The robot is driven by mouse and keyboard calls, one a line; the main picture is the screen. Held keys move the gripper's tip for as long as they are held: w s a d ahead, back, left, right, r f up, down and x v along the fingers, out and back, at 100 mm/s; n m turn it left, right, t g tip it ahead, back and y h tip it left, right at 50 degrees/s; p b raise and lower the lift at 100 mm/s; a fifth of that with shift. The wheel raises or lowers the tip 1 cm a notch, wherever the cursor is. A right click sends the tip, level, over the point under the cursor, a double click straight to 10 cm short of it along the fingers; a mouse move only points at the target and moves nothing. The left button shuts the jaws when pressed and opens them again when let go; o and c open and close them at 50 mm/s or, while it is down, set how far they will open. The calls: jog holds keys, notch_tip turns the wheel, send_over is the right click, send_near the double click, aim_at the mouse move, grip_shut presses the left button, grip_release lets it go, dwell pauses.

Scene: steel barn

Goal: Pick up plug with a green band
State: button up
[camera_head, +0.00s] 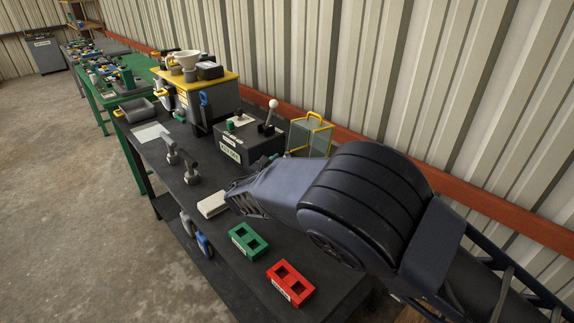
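I cannot make out a plug with a green band in this view; it may be hidden behind my arm or too small to tell. My gripper (234,202) is at the end of my arm, over the bench beside a white block (212,205). Its fingertips are not clear, so whether it is open or shut does not show.
Two grey upright fittings (180,160) stand left on the bench (207,180). Behind are a dark box with a lever (245,140), a yellow-framed clear case (310,136) and a yellow-topped station (207,87). A ribbed metal wall (385,90) runs behind. Concrete floor (70,210) is open at left.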

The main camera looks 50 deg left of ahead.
aim_at(285, 158)
jog(key=shift+x, duration=2.8)
jog(key=shift+a, duration=0.2)
grip_shut()
notch_tip(285, 158, up, 22)
jog(key=shift+r, duration=0.2)
jog(key=shift+s+f, duration=0.1)
